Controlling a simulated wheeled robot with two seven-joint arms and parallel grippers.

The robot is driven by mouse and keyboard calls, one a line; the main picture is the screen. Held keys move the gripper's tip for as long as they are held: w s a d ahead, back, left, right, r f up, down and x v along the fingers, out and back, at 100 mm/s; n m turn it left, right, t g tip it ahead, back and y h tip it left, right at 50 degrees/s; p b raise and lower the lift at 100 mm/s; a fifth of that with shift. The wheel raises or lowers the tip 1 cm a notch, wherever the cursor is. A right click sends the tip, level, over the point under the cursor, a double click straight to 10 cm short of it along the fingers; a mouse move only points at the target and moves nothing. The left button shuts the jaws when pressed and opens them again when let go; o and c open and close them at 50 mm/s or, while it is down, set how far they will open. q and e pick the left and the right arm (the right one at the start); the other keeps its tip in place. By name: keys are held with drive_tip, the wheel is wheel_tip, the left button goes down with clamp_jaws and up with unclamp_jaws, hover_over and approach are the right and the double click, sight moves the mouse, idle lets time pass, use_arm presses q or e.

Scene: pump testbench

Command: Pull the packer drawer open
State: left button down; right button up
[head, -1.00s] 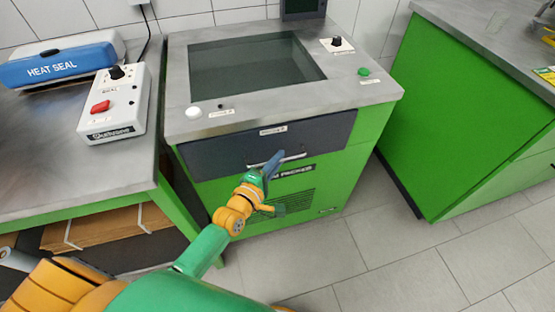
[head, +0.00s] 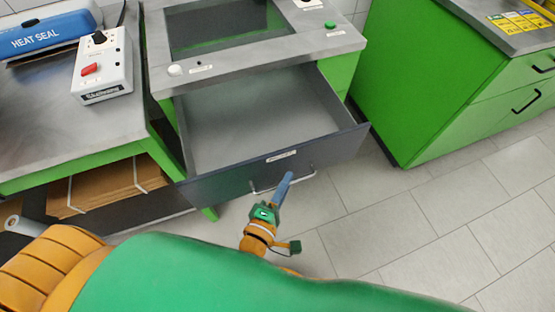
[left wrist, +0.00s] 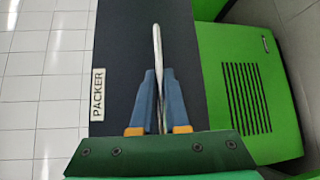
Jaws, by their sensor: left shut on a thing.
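The packer drawer (head: 330,146) is pulled well out of the green packer cabinet (head: 338,70), and its grey inside looks empty. Its dark front carries a white label and a thin metal bar handle (head: 304,178). My left gripper (head: 285,183) is at the handle, with its blue fingers shut on it. In the left wrist view the handle (left wrist: 157,45) runs between the two blue fingers (left wrist: 158,88), beside the PACKER label (left wrist: 98,95). My right gripper is in neither view.
A bench with a blue heat sealer (head: 45,35) and a white control box (head: 103,68) stands at the left. A green cabinet (head: 430,85) with drawers stands at the right. The tiled floor (head: 440,215) in front is clear.

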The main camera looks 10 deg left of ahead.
use_arm(q)
drive_tip(key=s+d, duration=0.3)
drive_tip(key=s, duration=0.2)
drive_tip(key=shift+s+d, duration=0.15)
drive_tip(key=shift+d, duration=0.15)
drive_tip(key=c, duration=0.9)
unclamp_jaws()
drive_tip(key=v, duration=0.7)
drive_tip(key=shift+b, duration=0.35)
